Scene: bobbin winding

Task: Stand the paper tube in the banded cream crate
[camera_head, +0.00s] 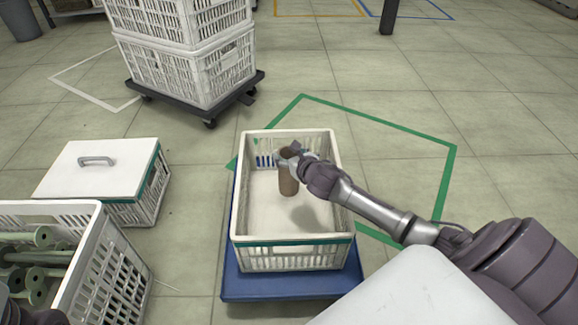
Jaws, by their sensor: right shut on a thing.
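The brown paper tube (288,181) is upright inside the walls of the cream crate with a green band (294,242), near its middle. My right gripper (288,155) reaches in over the crate's right wall and is shut on the tube's upper end. The tube's lower end is over the pale crate floor; I cannot tell whether it touches. A dark part of my left arm shows at the bottom left corner, and its jaws cannot be made out.
The crate stands on a blue base (290,286). At left are a lidded crate (120,155) and an open crate (118,275) with green bobbins (38,268). Stacked white crates (188,60) stand on a dark dolly behind. Green-outlined floor at right is clear.

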